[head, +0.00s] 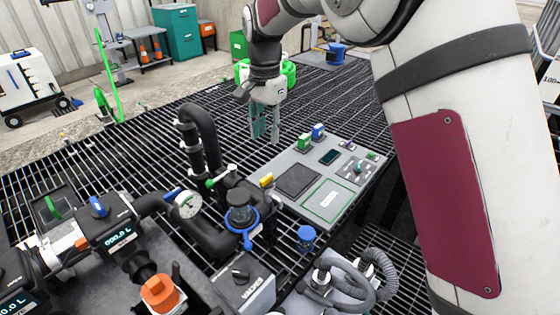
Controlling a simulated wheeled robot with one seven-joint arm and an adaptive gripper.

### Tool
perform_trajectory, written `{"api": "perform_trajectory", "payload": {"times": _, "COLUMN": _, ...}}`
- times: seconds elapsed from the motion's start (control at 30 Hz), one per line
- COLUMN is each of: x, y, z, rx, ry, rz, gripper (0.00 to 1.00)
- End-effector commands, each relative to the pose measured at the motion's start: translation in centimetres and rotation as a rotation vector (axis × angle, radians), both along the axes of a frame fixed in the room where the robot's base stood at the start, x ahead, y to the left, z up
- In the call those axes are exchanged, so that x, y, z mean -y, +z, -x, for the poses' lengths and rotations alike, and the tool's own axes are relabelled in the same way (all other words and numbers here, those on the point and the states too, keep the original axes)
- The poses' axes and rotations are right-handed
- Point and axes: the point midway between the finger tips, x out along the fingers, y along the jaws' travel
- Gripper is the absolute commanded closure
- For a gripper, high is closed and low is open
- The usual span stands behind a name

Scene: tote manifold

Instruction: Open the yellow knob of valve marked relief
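A small yellow knob (266,180) shows on the pipework, at the left edge of a grey panel. No relief marking is readable at this size. My gripper (266,138) points down above the grating, farther back than the yellow knob and apart from it. Its two fingers are spread with a gap between them, and nothing shows in the gap.
The grey panel (337,210) carries small green and blue blocks and a dark pad. Black pipes (205,140), a pressure gauge (187,204) and a blue-collared valve (241,215) stand left of it. An orange cap (159,291) is at the front. Open grating lies behind.

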Motion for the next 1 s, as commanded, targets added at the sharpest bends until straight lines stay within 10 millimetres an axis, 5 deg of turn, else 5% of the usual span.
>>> {"api": "perform_trajectory", "payload": {"times": 0.37, "x": -1.6, "y": -3.7, "z": -0.8, "rx": -0.014, "ry": -0.024, "rz": 0.012, "gripper": 0.68}}
{"api": "perform_trajectory", "payload": {"times": 1.0, "x": -1.6, "y": -14.6, "z": -0.8, "rx": -0.012, "ry": -0.023, "rz": 0.011, "gripper": 0.68}}
